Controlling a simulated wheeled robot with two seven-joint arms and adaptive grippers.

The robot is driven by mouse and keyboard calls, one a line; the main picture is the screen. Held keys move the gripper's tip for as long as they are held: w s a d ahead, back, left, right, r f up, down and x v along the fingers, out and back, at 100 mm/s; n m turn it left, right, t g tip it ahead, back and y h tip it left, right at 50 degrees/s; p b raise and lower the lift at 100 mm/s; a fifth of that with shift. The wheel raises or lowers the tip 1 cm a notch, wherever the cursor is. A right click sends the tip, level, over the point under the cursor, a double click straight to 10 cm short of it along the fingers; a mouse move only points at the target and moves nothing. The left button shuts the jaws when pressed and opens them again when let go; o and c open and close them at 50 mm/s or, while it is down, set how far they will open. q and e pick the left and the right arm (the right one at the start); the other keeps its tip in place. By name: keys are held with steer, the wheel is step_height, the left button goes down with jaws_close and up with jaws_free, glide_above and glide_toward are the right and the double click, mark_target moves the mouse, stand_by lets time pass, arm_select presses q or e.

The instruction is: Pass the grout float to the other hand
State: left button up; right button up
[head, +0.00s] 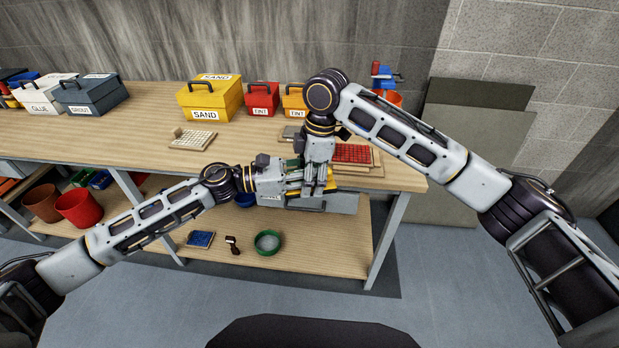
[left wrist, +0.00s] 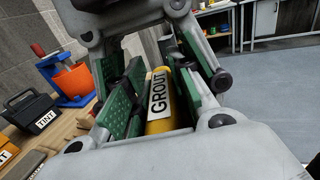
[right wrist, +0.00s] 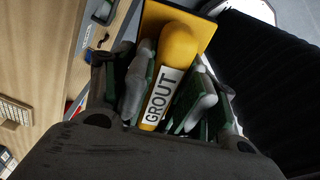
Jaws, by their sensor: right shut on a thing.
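The yellow grout float (head: 331,172) is held off the floor in front of the workbench, partly hidden by both grippers. Its handle with a white GROUT label (right wrist: 160,95) shows in the right wrist view, with its yellow plate (right wrist: 192,16) beyond. My right gripper (head: 319,189) comes down from above and is shut on the handle. My left gripper (head: 312,177) reaches in from the left, its fingers spread on either side of the handle. In the left wrist view the handle (left wrist: 158,100) lies between its green pads, with a gap beside it.
The workbench (head: 150,120) behind carries a yellow SAND box (head: 208,102), a red TINT box (head: 262,97) and a tile panel (head: 193,139). A red tile panel (head: 352,153) lies just behind the grippers. The lower shelf holds a green sieve (head: 267,242).

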arm_select(q)
steer(key=o, duration=0.3)
steer(key=shift+a, duration=0.1)
steer(key=shift+o, duration=0.7)
steer(key=shift+v, duration=2.1)
steer(key=v, duration=0.7)
steer(key=shift+a, duration=0.3)
